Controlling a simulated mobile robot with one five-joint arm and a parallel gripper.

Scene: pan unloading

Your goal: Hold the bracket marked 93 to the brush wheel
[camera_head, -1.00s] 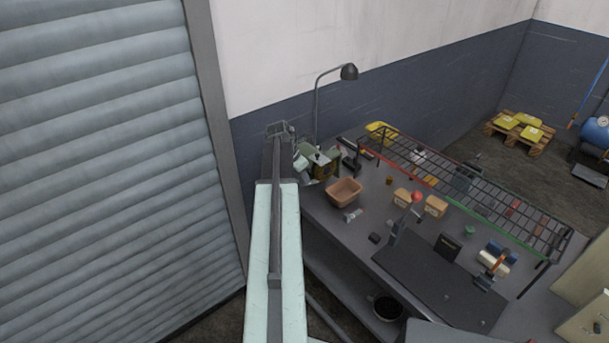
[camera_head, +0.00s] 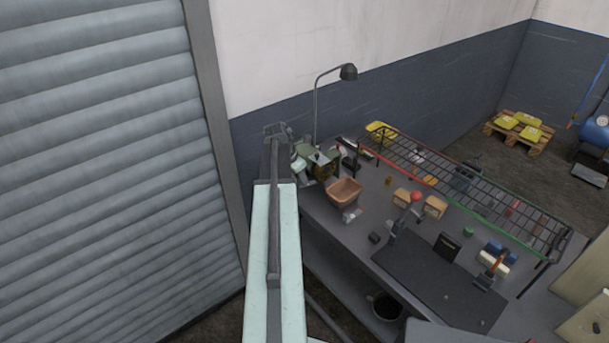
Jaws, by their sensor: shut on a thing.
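My gripper (camera_head: 276,131) is at the far end of my raised pale arm, at the bench's far left end. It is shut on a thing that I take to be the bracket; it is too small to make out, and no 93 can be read. The green bench machine (camera_head: 307,158) stands just to the right of and below my gripper in the picture. The brownish round brush wheel (camera_head: 324,172) is on its right side. My gripper appears apart from the wheel, but I cannot tell the depth between them.
A tan bin (camera_head: 344,191) stands in front of the machine. A lamp (camera_head: 348,72) rises behind it. A wire rack (camera_head: 465,190) runs along the bench's back. Small boxes and tools lie on the bench around a dark mat (camera_head: 430,285). A ribbed shutter (camera_head: 95,170) fills the left.

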